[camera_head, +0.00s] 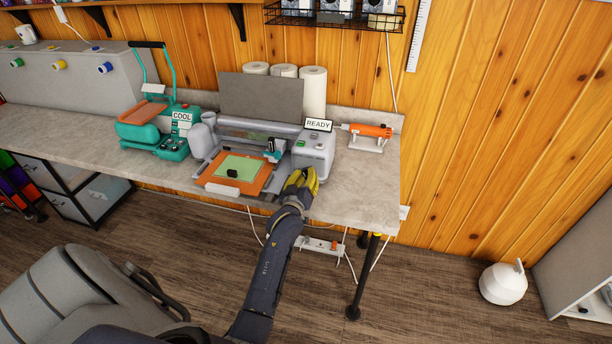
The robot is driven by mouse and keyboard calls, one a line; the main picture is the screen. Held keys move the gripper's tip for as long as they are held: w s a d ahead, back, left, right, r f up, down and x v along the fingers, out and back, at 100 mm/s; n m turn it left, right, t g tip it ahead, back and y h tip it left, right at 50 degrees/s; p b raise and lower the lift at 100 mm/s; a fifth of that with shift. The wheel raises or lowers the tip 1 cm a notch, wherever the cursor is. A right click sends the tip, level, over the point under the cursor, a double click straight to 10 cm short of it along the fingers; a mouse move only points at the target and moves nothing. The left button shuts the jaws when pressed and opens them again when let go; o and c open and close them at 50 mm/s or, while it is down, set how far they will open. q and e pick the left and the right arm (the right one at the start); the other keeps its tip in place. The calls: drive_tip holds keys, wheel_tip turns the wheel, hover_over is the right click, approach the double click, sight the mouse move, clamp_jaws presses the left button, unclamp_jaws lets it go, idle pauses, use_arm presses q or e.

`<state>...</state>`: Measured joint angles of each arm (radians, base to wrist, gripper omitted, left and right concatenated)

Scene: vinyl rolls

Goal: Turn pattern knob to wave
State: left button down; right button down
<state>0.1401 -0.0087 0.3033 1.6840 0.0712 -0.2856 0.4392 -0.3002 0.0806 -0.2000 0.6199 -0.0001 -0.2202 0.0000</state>
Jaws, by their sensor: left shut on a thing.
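A white and grey machine with a flat bed (213,172) stands at the table's front edge, and its control box (313,152) is at its right end. A "READY" sign (318,125) and small green buttons show on top of the box. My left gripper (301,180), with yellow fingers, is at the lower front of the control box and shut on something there. The fingers cover what they hold, so the pattern knob and its setting cannot be seen. An orange mat (248,188) with a green sheet (239,167) lies on the bed. My right gripper is not in view.
A teal heat press (160,130) with a "COOL" sign stands left of the machine. An orange tool (369,131) on a stand is to the right. White rolls (313,92) stand behind. The tabletop (365,190) is clear at the right front.

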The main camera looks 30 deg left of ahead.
use_arm(q)
drive_tip(key=shift+r, duration=0.15)
drive_tip(key=shift+a+n, duration=0.1)
drive_tip(key=shift+n, duration=1.6)
drive_tip(key=c, duration=1.4)
unclamp_jaws()
drive_tip(key=shift+c, duration=0.2)
drive_tip(key=shift+s, duration=0.35)
drive_tip(key=v, duration=1.1)
drive_tip(key=shift+s, duration=0.15)
